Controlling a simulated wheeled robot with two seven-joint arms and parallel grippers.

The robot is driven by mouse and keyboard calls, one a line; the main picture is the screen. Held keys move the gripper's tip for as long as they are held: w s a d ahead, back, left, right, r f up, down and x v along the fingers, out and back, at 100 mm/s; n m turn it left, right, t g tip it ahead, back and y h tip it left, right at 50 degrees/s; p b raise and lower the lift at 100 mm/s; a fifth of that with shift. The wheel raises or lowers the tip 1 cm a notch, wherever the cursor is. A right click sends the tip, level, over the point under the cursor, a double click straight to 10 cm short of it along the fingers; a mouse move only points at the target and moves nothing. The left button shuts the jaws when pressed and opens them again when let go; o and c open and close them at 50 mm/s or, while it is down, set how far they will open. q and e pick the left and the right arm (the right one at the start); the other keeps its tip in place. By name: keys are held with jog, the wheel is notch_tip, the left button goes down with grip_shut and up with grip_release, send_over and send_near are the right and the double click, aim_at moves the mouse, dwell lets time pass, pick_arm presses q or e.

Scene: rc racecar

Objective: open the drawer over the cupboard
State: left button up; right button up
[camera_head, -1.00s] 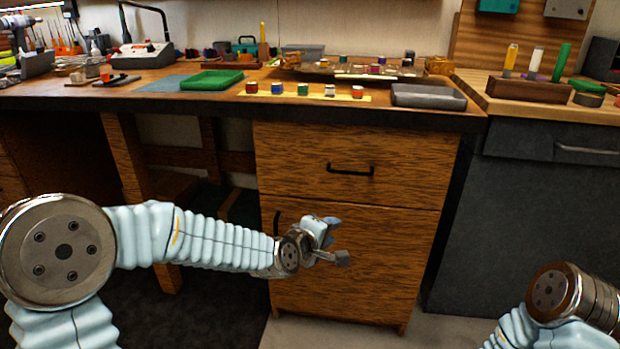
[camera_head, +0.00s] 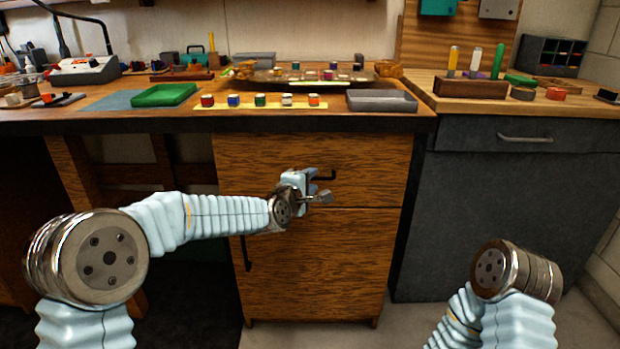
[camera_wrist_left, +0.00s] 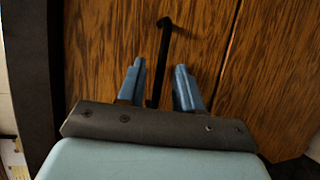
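The wooden drawer (camera_head: 240,160) is shut, right under the bench top and above the cupboard door (camera_head: 320,270). Its black bar handle (camera_head: 325,177) is partly hidden behind my left gripper (camera_head: 312,190) in the head view. In the left wrist view the handle (camera_wrist_left: 162,55) runs lengthwise between the two blue fingers of the left gripper (camera_wrist_left: 160,85). The fingers are apart, one on each side of the bar, with visible gaps. Of my right arm only links show at the lower right; its gripper is out of view.
The cupboard door has a black vertical handle (camera_head: 248,253) on its left. The bench top (camera_head: 120,122) overhangs the drawer and holds a green tray (camera_head: 163,95) and a grey tray (camera_head: 381,101). A dark grey cabinet (camera_head: 500,210) stands to the right. Floor is open in front.

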pick_arm(q)
jog(key=shift+w+d+f, duration=0.1)
jog(key=shift+w+d, duration=0.1)
jog(key=shift+w, duration=0.15)
grip_shut()
dwell(1.2)
